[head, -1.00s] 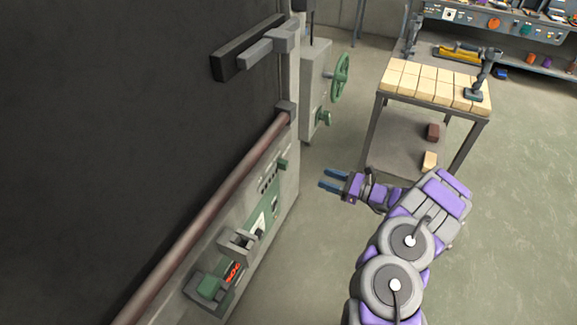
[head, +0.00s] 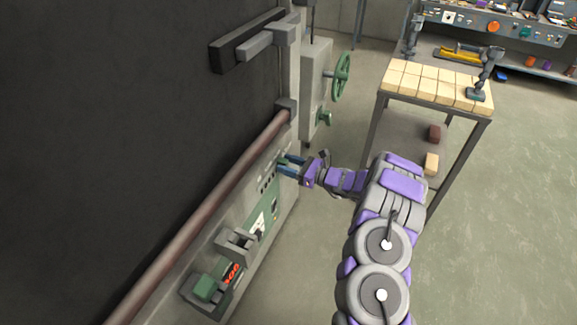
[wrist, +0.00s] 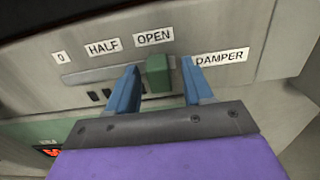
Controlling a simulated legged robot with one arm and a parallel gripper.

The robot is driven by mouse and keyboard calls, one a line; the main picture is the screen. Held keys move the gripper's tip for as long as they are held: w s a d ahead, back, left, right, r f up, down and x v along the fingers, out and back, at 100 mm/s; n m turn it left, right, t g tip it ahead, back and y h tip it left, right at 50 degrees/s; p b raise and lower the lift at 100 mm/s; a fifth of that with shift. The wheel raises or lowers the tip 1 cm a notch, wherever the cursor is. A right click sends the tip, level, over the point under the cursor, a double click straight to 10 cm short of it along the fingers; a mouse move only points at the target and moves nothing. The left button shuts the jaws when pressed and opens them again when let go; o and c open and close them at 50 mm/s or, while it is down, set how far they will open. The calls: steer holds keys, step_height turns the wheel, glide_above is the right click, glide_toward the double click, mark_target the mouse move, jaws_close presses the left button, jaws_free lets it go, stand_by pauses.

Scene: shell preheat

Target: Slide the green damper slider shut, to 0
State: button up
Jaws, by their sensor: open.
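The green damper slider (wrist: 157,73) shows in the wrist view as an upright green block at the right end of its slot (wrist: 110,72), under the OPEN label. The 0 label (wrist: 61,58) is at the slot's left end, with HALF (wrist: 102,47) between. My gripper (wrist: 160,85) is open, its two blue fingers on either side of the slider, with a gap visible at least on the right. In the head view my gripper (head: 287,166) is at the panel's upper end, and its fingers largely hide the slider there.
The DAMPER label (wrist: 220,57) is right of the slider. Below on the panel are a lever bracket (head: 238,242) and a green block by a red display (head: 232,273). A rusty rail (head: 215,210) runs alongside the panel. A brick-topped table (head: 430,84) stands to the right; floor between is clear.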

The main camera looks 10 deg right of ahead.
steer(key=shift+c, duration=0.4)
jaws_close()
